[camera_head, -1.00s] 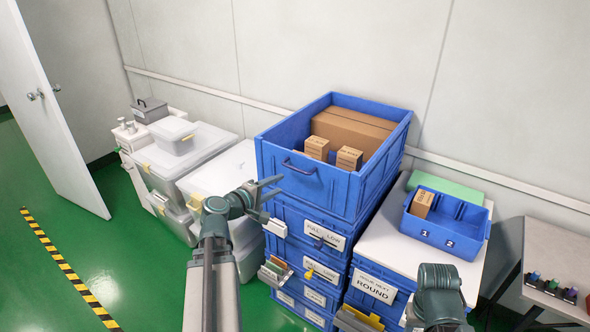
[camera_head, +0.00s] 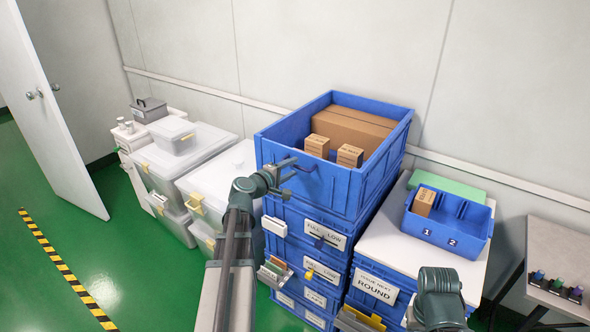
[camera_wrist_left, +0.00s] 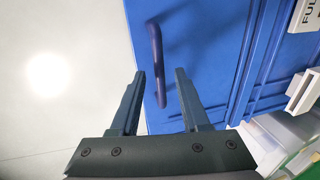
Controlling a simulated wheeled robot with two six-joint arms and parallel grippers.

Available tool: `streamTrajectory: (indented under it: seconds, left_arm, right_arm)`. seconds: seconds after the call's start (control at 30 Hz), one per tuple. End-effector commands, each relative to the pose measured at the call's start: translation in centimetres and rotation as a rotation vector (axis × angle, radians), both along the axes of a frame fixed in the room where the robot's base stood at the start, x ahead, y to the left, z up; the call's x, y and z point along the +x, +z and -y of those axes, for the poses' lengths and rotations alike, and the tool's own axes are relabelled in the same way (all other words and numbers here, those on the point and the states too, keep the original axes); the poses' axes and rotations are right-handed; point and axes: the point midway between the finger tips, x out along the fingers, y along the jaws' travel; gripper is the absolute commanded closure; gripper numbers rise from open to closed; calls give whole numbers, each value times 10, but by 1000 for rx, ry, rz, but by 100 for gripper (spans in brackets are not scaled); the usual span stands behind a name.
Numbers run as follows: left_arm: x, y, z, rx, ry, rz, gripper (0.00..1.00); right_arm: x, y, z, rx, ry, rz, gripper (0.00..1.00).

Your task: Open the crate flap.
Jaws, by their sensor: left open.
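The blue crate (camera_head: 350,190) sits on top of a stack of blue crates, its front flap (camera_head: 325,180) upright and closed. A dark blue bar handle (camera_wrist_left: 156,62) is on the flap; in the head view my gripper partly covers it. My left gripper (camera_head: 288,178) is at the flap's front. In the left wrist view the open gripper (camera_wrist_left: 160,98) has the lower end of the handle between its fingertips, with gaps on both sides. My right gripper is hidden in the head view; only my right arm's wrist part shows at the bottom right.
Cardboard boxes (camera_head: 352,128) lie inside the top crate. White lidded bins (camera_head: 180,160) stand to the left. A small blue two-part bin (camera_head: 464,238) stands on a white surface to the right. Green floor (camera_head: 130,270) is free at the left.

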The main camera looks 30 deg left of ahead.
Motion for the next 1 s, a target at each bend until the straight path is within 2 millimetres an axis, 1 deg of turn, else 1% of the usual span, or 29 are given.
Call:
streamTrajectory:
  seconds: [0.03,0.2,0.33,0.57,0.6,0.67,0.7,0.83,1.0]
  left_arm:
    - [9,-3,0,1,-2,0,54]
    - [21,-5,1,1,0,-1,54]
    - [24,-5,2,1,0,-1,54]
    - [24,-5,2,1,0,-1,54]
    - [24,-5,2,1,0,-1,58]
    - [24,-5,2,1,0,-1,69]
    - [24,-5,2,1,0,-1,76]
    - [24,-5,2,1,0,-1,99]
    - [23,-5,2,1,0,-1,100]
  right_arm:
    - [0,-3,0,0,0,0,50]
    - [0,-5,0,0,0,0,50]
    - [0,-5,0,0,0,0,50]
    - [0,-5,0,0,0,0,50]
    - [0,-5,0,0,0,0,50]
    - [0,-5,0,0,0,0,50]
    - [0,-5,0,0,0,0,50]
    - [0,-5,0,0,0,0,50]
    - [0,-5,0,0,0,0,50]
